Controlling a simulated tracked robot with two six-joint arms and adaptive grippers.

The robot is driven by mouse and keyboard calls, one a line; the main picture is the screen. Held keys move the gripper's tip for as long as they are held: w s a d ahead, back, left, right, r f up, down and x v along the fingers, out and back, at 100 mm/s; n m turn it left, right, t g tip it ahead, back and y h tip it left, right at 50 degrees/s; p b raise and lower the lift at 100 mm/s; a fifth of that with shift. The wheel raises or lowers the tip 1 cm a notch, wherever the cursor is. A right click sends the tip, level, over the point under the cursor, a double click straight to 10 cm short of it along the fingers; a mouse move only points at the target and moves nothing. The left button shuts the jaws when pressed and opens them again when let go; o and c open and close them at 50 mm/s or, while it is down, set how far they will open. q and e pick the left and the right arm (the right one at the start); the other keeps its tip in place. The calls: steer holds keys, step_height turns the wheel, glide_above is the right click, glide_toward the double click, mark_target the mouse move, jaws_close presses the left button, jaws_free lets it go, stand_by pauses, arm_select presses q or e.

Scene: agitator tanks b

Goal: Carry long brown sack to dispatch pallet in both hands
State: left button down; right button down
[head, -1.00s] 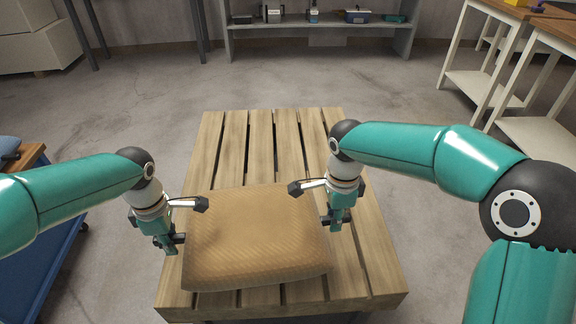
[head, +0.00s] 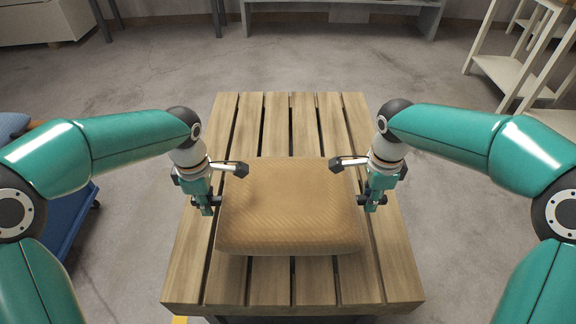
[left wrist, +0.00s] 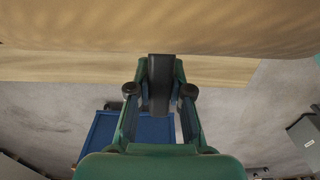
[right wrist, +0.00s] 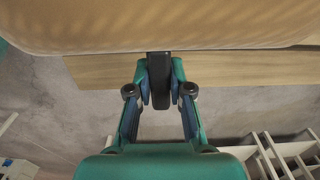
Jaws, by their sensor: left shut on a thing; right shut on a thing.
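The brown sack (head: 290,205) is lying flat over the middle of the wooden slatted pallet (head: 290,120). My left gripper (head: 222,186) is shut on the sack's left side, and my right gripper (head: 364,183) is shut on its right side. In the left wrist view the sack (left wrist: 160,28) fills the top with a pallet slat just below it. The right wrist view shows the sack (right wrist: 160,25) above a slat likewise. I cannot tell whether the sack's underside touches the slats. The parts of the fingers behind the sack edges are hidden.
A blue cart (head: 62,215) stands left of the pallet. White-framed tables (head: 500,70) stand at the far right, and a grey shelf (head: 340,12) is at the back. Bare concrete floor surrounds the pallet.

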arm_select(q)
steer(key=shift+d, duration=0.1)
arm_select(e)
steer(key=shift+d, duration=0.15)
